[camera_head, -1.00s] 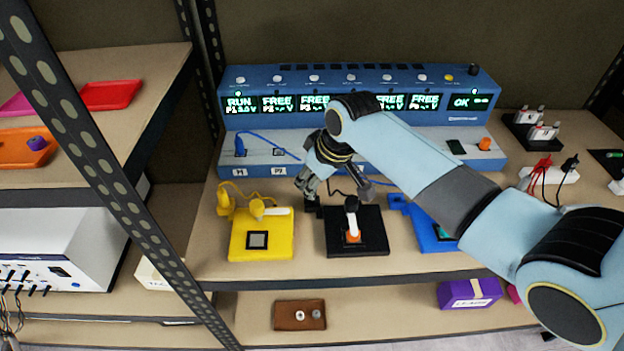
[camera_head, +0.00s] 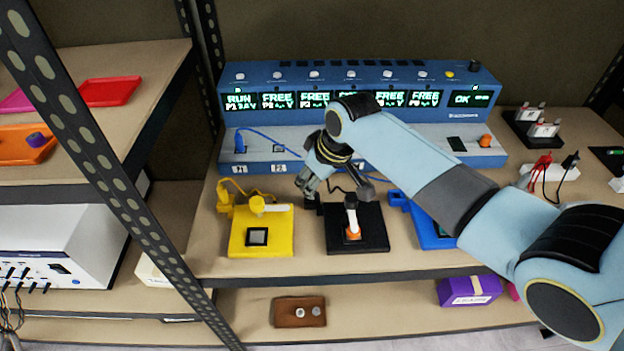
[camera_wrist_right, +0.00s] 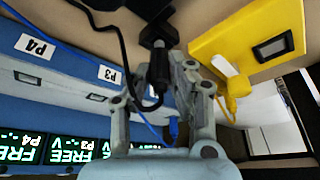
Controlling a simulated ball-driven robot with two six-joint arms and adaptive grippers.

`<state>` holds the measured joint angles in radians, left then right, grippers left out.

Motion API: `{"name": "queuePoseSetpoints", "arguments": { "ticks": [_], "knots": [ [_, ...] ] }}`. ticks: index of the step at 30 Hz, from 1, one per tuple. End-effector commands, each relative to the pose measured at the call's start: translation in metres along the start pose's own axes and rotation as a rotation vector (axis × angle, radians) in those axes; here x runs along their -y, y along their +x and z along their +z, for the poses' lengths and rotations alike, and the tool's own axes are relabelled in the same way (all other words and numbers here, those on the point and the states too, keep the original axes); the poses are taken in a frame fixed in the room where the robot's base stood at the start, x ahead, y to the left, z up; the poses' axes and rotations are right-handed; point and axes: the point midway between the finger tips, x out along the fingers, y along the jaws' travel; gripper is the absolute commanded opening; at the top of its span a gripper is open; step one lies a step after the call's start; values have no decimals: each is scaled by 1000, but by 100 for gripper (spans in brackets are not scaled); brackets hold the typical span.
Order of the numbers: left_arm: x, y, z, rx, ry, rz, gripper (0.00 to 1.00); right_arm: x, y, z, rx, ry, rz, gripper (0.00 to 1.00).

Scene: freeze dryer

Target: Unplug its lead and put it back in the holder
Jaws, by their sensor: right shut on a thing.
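My right gripper (camera_head: 309,188) is shut on the black lead's plug (camera_wrist_right: 159,70), which stands between the fingers in the wrist view (camera_wrist_right: 178,85). The black holder (camera_wrist_right: 157,33) is right at the plug's end. In the head view, the holder (camera_head: 313,204) shows just below the fingertips, at the left of a black stand (camera_head: 372,238). I cannot tell whether the plug is seated in it. The black cable (camera_wrist_right: 122,50) loops away from the plug. The blue charging unit (camera_head: 300,143) with numbered ports stands behind. My left gripper is not in view.
A yellow stand (camera_head: 240,238) with its own yellow lead is left of the gripper. A blue stand (camera_head: 428,238) is on the right, partly behind my arm. A blue lead (camera_head: 240,142) is at port P1. A metal shelf post (camera_head: 85,150) crosses the left side.

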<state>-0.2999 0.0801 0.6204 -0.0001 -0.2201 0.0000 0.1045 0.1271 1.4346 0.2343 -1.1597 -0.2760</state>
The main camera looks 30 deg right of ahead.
Motion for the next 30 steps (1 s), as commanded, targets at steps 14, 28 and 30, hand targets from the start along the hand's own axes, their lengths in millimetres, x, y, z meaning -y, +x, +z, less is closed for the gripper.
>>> {"name": "queuePoseSetpoints", "arguments": {
  "ticks": [14, 28, 30],
  "knots": [
    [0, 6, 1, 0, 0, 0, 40, 0, 10, 4, 1, 0, 0, 0],
    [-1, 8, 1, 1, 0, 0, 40, 0, 13, 6, 1, 0, -1, 28],
    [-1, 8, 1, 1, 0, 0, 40, 0, 13, 6, 1, 0, -1, 37]
  ]
}}
